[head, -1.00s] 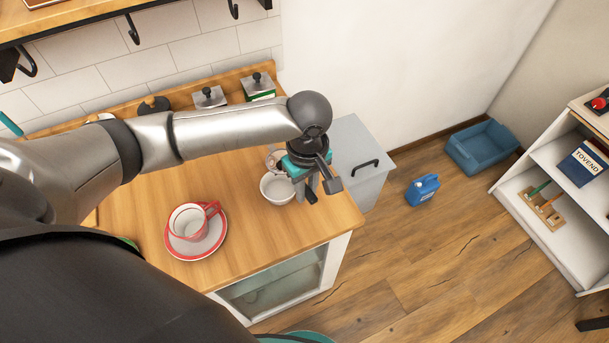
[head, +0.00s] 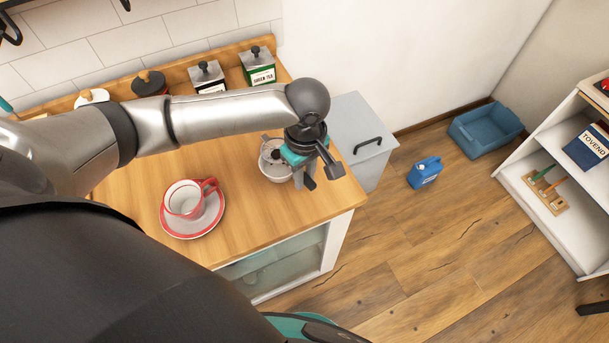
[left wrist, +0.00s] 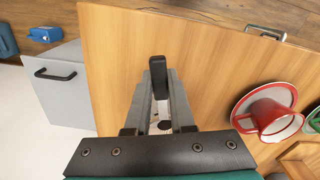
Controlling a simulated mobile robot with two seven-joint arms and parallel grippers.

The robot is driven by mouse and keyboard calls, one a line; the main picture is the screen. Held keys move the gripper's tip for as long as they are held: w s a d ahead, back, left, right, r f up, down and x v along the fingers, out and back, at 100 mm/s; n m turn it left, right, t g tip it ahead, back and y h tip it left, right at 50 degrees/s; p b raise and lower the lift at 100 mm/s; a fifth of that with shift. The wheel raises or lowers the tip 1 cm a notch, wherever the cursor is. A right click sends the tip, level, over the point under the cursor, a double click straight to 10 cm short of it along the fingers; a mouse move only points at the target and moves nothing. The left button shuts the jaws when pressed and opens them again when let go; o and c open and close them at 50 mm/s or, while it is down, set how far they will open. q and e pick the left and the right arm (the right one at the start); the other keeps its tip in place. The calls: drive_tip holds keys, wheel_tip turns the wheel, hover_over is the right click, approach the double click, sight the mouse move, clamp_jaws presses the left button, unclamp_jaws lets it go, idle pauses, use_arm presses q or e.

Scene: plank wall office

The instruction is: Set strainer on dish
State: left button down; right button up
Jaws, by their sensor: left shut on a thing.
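The strainer (head: 272,150), a small metal one, shows beside and partly behind my left gripper (head: 306,182) in the head view. It overlaps the small white dish (head: 272,177) on the wooden counter. I cannot tell if it touches the dish. My left gripper is shut on the strainer, whose dark handle (left wrist: 158,68) shows between the fingers in the left wrist view. The gripper points down near the counter's right end. The strainer's bowl is mostly hidden in the wrist view. My right gripper is not in view.
A red-and-white cup (head: 184,199) stands on a saucer (head: 205,226) left of the dish. Tea tins (head: 259,70) and jars line the back of the counter (head: 240,220). A grey bin (head: 360,140) stands beyond its right end. The counter front between saucer and gripper is clear.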

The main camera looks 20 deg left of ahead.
use_arm(q)
drive_tip(key=shift+f+b, duration=0.75)
drive_tip(key=shift+f, duration=1.1)
drive_tip(key=shift+f, duration=0.25)
drive_tip(key=c, duration=0.7)
unclamp_jaws()
wheel_tip(320, 180, up, 15)
drive_tip(key=p, duration=0.3)
drive_tip(key=shift+d+r, duration=0.15)
drive_tip(key=shift+s, duration=0.1)
